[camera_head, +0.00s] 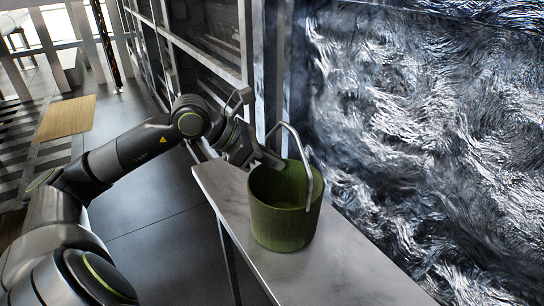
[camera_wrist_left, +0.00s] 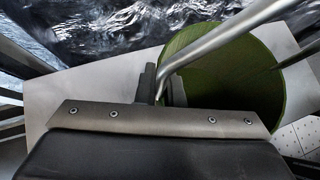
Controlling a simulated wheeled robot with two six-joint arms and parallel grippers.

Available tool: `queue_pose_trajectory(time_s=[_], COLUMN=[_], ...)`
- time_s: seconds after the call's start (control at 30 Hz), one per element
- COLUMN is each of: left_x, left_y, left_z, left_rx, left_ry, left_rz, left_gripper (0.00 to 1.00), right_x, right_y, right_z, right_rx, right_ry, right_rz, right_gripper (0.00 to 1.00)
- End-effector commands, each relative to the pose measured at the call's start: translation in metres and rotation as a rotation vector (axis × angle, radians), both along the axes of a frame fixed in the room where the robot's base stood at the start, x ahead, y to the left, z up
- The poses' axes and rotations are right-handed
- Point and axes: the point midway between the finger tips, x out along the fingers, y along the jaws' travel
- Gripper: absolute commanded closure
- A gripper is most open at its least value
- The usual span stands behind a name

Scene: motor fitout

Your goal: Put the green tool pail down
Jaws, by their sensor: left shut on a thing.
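The green tool pail (camera_head: 284,215) is upright at the narrow pale table (camera_head: 335,262), near its far left end. Its base appears to rest on the top, though a small gap cannot be ruled out. Its grey metal handle (camera_head: 300,150) stands up. My left gripper (camera_head: 274,160) is at the pail's left rim, shut on the handle. In the left wrist view the handle runs into the jaws (camera_wrist_left: 155,85), and the open pail (camera_wrist_left: 235,65) lies beyond to the right. The pail's inside looks dark, and no contents can be made out. My right gripper is not in view.
A dark, shiny, rippled wall (camera_head: 430,130) stands close along the table's right side. Metal-framed shelving or panels (camera_head: 205,50) stand behind. A tan board or mat (camera_head: 66,118) lies at the left. The table's near part is bare.

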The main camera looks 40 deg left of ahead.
Motion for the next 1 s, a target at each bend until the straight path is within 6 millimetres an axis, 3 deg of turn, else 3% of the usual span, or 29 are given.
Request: queue_pose_trajectory(time_s=[0.27,0.3,0.47,1.0], left_x=[0.0003,0.0001,0.0,-0.0053], left_y=[-0.0005,-0.0001,-0.0001,0.0063], left_z=[-0.0014,-0.0017,-0.0011,0.0047], left_rx=[-0.002,0.0,-0.001,0.005], left_ry=[-0.002,-0.001,-0.001,-0.001], left_rz=[0.0,-0.001,0.0,-0.001], left_gripper=[1.0,0.9,0.7,0.7], right_x=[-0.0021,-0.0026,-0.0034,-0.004], right_y=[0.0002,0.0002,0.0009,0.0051], right_z=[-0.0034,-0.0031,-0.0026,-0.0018], right_rx=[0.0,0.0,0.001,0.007], right_ry=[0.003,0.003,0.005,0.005], right_rz=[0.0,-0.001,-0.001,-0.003], right_gripper=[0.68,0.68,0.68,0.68])
